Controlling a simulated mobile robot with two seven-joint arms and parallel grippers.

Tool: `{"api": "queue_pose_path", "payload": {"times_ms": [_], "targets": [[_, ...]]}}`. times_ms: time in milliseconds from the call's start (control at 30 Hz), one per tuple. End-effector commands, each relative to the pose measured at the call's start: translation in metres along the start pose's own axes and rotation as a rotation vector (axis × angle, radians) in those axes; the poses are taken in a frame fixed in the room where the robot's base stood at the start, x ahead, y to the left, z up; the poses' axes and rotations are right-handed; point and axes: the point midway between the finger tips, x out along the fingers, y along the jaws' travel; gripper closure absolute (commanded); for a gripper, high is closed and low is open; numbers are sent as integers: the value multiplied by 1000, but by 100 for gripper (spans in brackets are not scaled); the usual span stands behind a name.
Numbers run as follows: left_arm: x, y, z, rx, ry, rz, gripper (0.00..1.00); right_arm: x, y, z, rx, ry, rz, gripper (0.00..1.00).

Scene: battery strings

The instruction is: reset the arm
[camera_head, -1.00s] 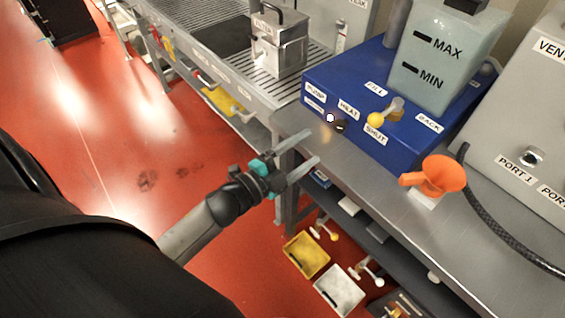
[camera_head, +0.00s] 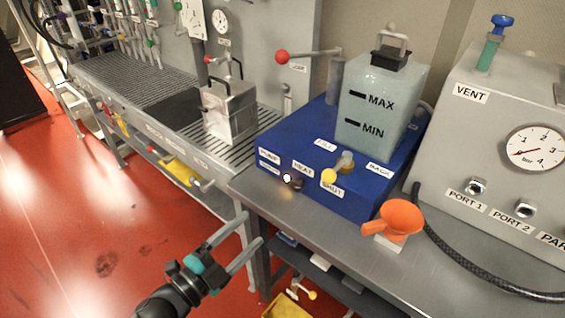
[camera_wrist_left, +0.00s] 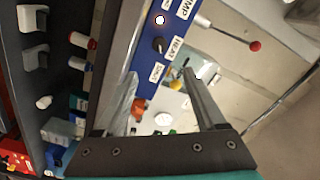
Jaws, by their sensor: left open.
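My left gripper (camera_head: 243,239) is open and empty in the head view. It is in front of the steel workbench's front edge, over the red floor, with its two fingers apart and touching nothing. In the left wrist view its two fingers (camera_wrist_left: 165,90) spread up from the bottom, with the blue unit's labelled front (camera_wrist_left: 160,45) beyond and between them. My right gripper is in neither view.
The blue unit (camera_head: 270,185) with a clear tank (camera_head: 378,110) stands on the workbench (camera_head: 300,215). An orange funnel (camera_head: 399,217) stands right of it. A grey gauge panel (camera_head: 500,140) is at right, a metal box (camera_head: 229,108) on the slatted bench. The red floor (camera_head: 60,240) is open at left.

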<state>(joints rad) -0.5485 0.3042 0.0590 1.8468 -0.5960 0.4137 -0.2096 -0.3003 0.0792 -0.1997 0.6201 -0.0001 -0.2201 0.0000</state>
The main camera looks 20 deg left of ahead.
Motion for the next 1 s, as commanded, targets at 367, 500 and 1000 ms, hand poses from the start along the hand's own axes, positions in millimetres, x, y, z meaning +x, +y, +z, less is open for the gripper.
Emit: {"api": "queue_pose_path", "payload": {"times_ms": [367, 500, 1000], "targets": [[-15, 76, 61, -214, -230, 100, 28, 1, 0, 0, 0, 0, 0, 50], [-45, 154, 103, -402, -449, 201, 28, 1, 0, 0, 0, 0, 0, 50], [-239, 389, 118, -880, -1227, 593, 28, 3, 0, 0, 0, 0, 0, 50]]}}
